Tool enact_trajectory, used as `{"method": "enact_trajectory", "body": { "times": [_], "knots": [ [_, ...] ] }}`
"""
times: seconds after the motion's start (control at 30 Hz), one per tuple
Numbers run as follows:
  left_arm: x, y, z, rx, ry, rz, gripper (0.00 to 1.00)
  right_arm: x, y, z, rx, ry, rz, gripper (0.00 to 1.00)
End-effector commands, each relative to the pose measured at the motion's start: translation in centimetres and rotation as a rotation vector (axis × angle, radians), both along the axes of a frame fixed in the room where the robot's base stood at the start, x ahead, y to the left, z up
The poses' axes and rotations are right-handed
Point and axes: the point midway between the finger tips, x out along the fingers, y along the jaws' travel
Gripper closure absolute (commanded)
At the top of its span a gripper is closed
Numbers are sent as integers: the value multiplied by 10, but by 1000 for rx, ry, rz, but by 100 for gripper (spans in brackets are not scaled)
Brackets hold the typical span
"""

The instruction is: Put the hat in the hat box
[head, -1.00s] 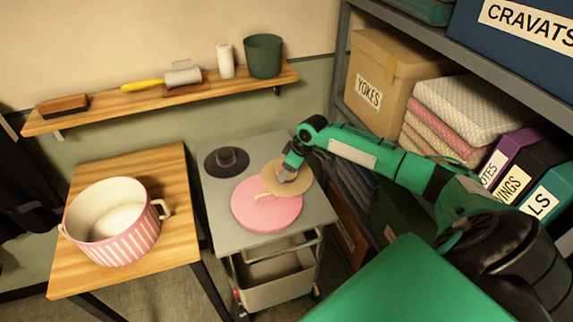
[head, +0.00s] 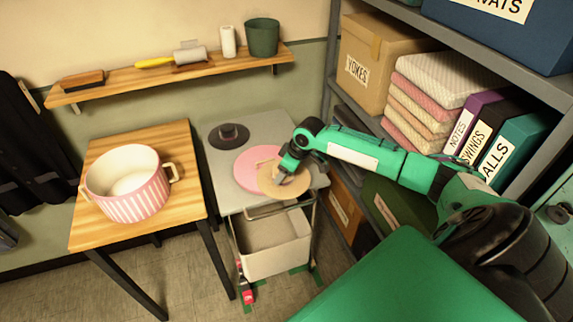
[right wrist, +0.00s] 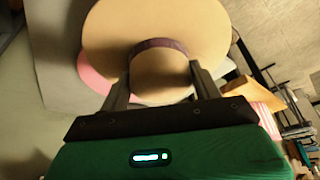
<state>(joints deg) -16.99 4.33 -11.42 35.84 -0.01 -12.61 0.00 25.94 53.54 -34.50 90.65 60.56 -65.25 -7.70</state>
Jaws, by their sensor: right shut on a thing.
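The tan hat (head: 272,186) is held by my right gripper (head: 286,177) over the front right part of the pink lid (head: 246,168) on the grey trolley. In the right wrist view, the hat (right wrist: 155,22) shows a wide brim and a dark band, with the shut fingers on both sides of its crown. Whether its underside touches anything is hidden. The hat box (head: 140,206), round with pink and white stripes and side handles, stands open on the wooden table; its visible inside is empty. My left gripper is not in view.
A black hat (head: 229,136) sits at the back of the trolley (head: 222,198). A gap separates the trolley from the wooden table (head: 182,217). A wall shelf (head: 120,90) holds brushes and pots. A shelving unit with boxes, folded cloths and binders stands close on the right.

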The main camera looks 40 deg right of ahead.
Motion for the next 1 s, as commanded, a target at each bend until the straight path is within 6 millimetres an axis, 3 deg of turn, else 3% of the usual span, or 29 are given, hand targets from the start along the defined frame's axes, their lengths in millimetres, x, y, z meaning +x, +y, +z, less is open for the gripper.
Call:
{"method": "enact_trajectory", "body": {
  "times": [0.37,0.6,0.73,0.93,1.0],
  "knots": [
    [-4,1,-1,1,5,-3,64,-56,61,-7,1,1,-125,59],
    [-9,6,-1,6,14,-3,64,-127,140,-15,8,3,-295,59],
    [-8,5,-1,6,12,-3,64,-159,175,-18,7,3,-384,59],
    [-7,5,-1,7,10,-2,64,-191,210,-22,5,2,-473,59],
    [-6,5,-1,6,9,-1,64,-190,211,-21,6,-1,-479,59]
  ]
}}
